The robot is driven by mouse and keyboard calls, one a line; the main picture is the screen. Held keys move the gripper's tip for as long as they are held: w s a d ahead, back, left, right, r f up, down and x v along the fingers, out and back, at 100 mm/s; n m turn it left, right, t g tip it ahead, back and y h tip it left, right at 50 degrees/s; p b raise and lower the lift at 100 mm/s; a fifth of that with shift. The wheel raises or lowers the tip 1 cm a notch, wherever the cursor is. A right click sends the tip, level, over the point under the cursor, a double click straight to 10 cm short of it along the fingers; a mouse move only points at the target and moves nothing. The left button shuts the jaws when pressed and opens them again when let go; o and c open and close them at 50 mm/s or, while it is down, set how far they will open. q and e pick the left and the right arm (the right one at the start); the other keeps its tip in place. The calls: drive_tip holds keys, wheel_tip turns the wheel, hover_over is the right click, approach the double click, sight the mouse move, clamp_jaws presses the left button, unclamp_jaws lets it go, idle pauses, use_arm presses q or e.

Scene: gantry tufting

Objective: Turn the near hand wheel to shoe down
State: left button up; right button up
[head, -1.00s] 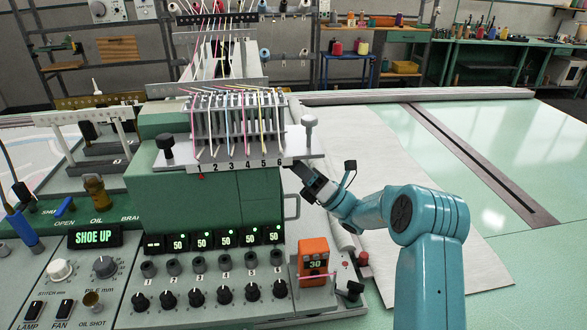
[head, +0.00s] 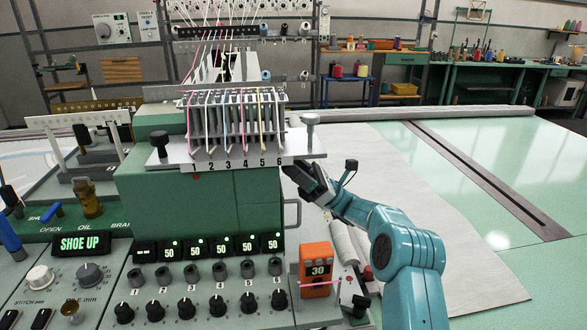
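The green tufting machine (head: 218,215) stands in the middle of the head view. Its small display (head: 80,243) reads SHOE UP. I cannot pick out a hand wheel for certain. A black knob (head: 160,145) stands at the left end of the numbered needle plate and a pale knob (head: 312,120) at its right end. My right gripper (head: 293,176) is at the machine's upper right side, just below the plate's right end. Its fingertips are dark and seen end-on, so whether they are open, shut or touching anything is unclear. My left gripper is out of view.
A grey handle (head: 292,214) sticks out from the machine's right side, below my gripper. An orange counter (head: 316,268) reading 30 stands near my forearm. Several knobs line the front panel. A pale cloth (head: 430,210) lies flat on the green table to the right.

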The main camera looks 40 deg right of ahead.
idle(0.3)
drive_tip(key=o, duration=1)
drive_tip(key=shift+o, duration=0.2)
drive_tip(key=b+v, duration=1.2)
drive_tip(key=v, duration=0.4)
drive_tip(key=shift+b, duration=0.3)
drive_tip(key=shift+f, duration=0.15)
